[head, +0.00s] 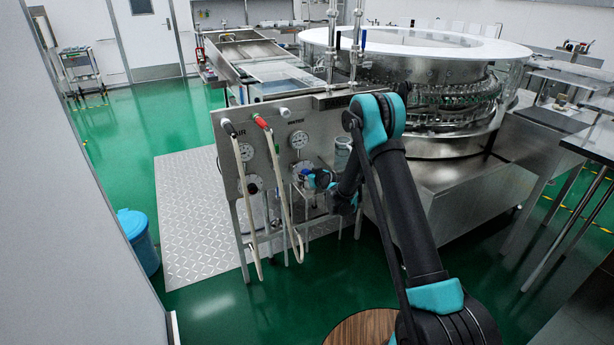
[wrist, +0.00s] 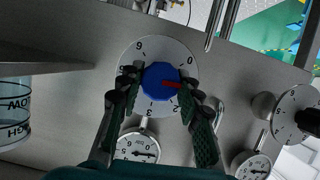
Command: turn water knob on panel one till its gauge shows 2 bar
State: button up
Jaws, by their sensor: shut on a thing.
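The steel panel (head: 226,165) carries a left side marked AIR and a right side marked WATER. The water gauge (head: 299,140) is above my gripper (head: 310,179). In the inverted wrist view, the blue water knob (wrist: 157,80) sits on a white numbered dial (wrist: 145,50). Its red pointer faces right, between the 0 and the 2. My gripper (wrist: 160,92) is shut on the knob, with one finger on each side. The water gauge (wrist: 138,150) shows below the dial; its needle points right, but its exact reading is too small to tell.
A black air knob (wrist: 309,121) and the air gauge (wrist: 252,166) are at the right of the wrist view. Two hoses (head: 243,175) hang in front of the panel. A large round washer (head: 440,75) stands behind it.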

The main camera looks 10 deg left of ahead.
jog(key=c, duration=0.5)
jog(key=m+g+y, duration=0.1)
jog(key=m, duration=0.2)
jog(key=shift+d+y, duration=0.15)
jog(key=shift+y, duration=0.25)
jog(key=shift+m+g+y, duration=0.4)
jog(key=shift+m+y, duration=0.7)
jog(key=shift+m, duration=0.6)
jog(key=o, duration=1.2)
jog(key=shift+c, duration=0.2)
